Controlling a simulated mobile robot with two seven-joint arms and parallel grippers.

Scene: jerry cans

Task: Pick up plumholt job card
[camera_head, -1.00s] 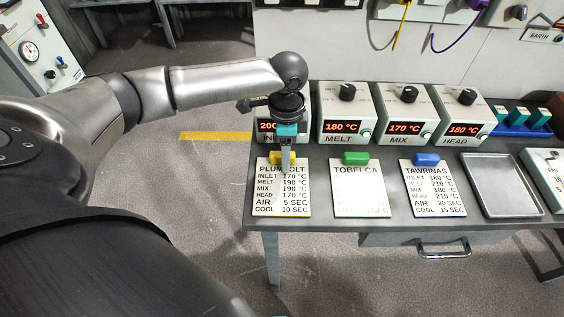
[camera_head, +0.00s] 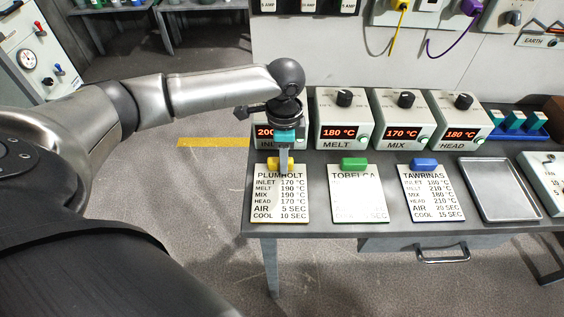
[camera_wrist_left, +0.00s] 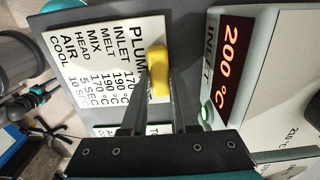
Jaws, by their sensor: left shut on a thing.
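The Plumholt job card (camera_head: 279,203) is a white card with printed settings and a yellow grip block (camera_head: 272,163) at its top edge. It lies at the left end of the grey bench. In the left wrist view the card (camera_wrist_left: 105,50) and its yellow block (camera_wrist_left: 158,73) show close to the fingers. My left gripper (camera_head: 284,168) points down at the card's top edge and is shut on the yellow block. The fingers (camera_wrist_left: 150,100) hide part of the block and the card. The card seems to rest on the bench. My right gripper is not in view.
The Tobelca card (camera_head: 359,195) with a green block and the Tawrinas card (camera_head: 434,195) with a blue block lie to the right. A metal tray (camera_head: 497,190) is beyond them. Controller boxes (camera_head: 341,131) stand behind the cards, the INLET box close behind my gripper.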

